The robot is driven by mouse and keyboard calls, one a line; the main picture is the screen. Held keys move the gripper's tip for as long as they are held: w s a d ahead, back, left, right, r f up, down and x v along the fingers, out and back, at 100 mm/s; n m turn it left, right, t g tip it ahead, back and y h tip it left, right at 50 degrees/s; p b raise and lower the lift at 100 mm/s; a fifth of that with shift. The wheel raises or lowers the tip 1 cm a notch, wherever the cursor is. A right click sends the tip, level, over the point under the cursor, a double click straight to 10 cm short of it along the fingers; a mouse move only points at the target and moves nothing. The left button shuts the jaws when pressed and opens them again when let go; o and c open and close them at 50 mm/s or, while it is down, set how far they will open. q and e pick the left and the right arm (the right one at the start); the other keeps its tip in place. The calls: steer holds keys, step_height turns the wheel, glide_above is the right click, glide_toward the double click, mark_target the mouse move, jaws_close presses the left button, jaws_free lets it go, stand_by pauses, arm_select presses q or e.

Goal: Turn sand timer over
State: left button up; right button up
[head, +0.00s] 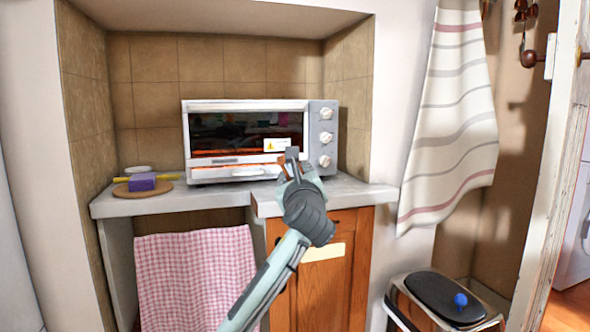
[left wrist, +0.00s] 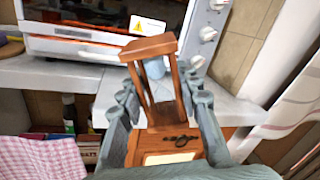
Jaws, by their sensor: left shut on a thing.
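The sand timer (left wrist: 149,48) has a brown wooden frame with posts and a pale glass bulb between them. In the left wrist view it stands between the fingers of my left gripper (left wrist: 160,86), which is shut on it. It looks slightly tilted in that view. In the head view my left gripper (head: 291,166) is at the counter's front edge, before the oven, and mostly hides the timer. I cannot tell whether the timer's base touches the counter. My right gripper is not in view.
A toaster oven (head: 254,106) with a warning label stands on the grey counter (head: 221,194) behind the gripper. A purple block (head: 142,182) lies on a round board at the left. A pink checked cloth (head: 194,277) hangs below. A bin (head: 440,299) stands at lower right.

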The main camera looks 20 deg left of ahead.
arm_select(q)
steer(key=m+h+p, duration=0.1)
steer(key=m, duration=0.2)
steer(key=m+h+p, duration=0.1)
steer(key=m, duration=0.2)
steer(key=shift+r, duration=0.2)
steer(key=w+a+p, duration=0.1)
steer(key=w, duration=0.1)
steer(key=w+a+p, duration=0.1)
steer(key=w, duration=0.1)
steer(key=w+a+p, duration=0.1)
steer(key=w+a, duration=0.1)
steer(key=shift+f, duration=0.4)
steer(key=shift+w+a+f+p, duration=0.25)
steer(key=shift+w+a+f, duration=0.15)
steer(key=shift+w, duration=0.2)
steer(key=shift+w+a+f+p, duration=0.25)
steer(key=shift+w+a, duration=0.1)
steer(key=shift+w, duration=0.25)
steer(key=shift+f, duration=0.5)
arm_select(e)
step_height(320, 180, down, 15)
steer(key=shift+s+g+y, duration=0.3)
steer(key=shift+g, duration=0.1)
arm_select(q)
steer(key=o, duration=1.2)
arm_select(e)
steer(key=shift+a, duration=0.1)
